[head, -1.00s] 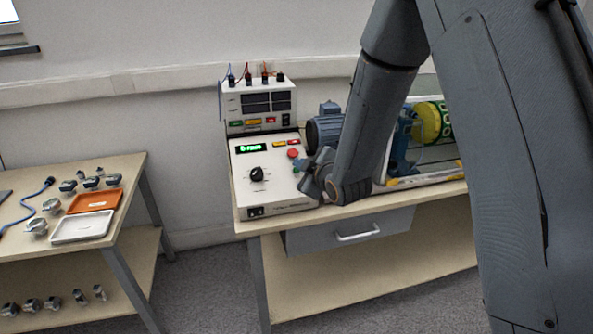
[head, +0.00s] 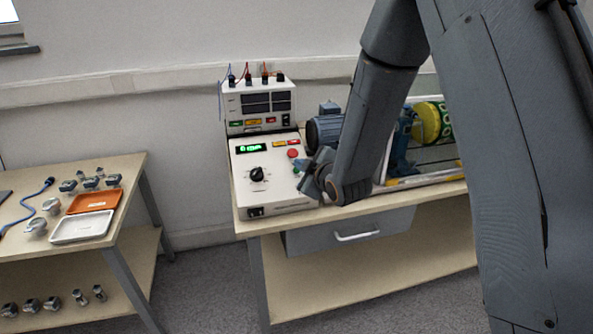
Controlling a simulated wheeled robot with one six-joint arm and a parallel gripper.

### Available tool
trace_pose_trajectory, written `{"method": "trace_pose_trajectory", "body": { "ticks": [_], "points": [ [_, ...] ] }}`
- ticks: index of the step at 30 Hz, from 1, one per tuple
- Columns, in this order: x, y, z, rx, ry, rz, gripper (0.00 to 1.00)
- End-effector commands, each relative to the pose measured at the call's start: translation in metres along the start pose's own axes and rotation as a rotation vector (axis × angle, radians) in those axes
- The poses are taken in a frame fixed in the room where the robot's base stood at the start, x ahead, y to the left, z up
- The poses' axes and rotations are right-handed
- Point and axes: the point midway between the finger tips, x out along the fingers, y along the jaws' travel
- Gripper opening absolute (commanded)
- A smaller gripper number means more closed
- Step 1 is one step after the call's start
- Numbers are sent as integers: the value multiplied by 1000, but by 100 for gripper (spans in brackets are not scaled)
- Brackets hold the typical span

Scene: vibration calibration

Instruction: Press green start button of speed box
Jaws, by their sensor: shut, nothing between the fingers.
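The speed box (head: 272,199) is a white box with a sloped front on the bench. It has a lit green display (head: 251,148), a black knob (head: 257,174) and a red button (head: 292,153). A small green button (head: 296,169) shows just below the red one, at the left edge of my gripper. My gripper (head: 304,177) is shut and empty, over the right side of the box's panel. It partly hides the area around the green button. I cannot tell whether the fingertips touch the button.
A white instrument unit (head: 258,103) with cables stands behind the speed box. A blue motor (head: 325,131) and a yellow-green rotor (head: 431,124) sit to the right, partly behind my arm. A side table at left holds an orange tray (head: 95,201) and a white tray (head: 82,227).

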Motion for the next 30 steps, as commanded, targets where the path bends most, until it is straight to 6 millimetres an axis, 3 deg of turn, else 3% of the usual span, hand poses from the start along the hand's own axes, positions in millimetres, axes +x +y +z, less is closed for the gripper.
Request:
{"method": "trace_pose_trajectory", "body": {
  "ticks": [30],
  "points": [
    [6, -4, 4, 0, 0, 0, 0]
  ]
}}
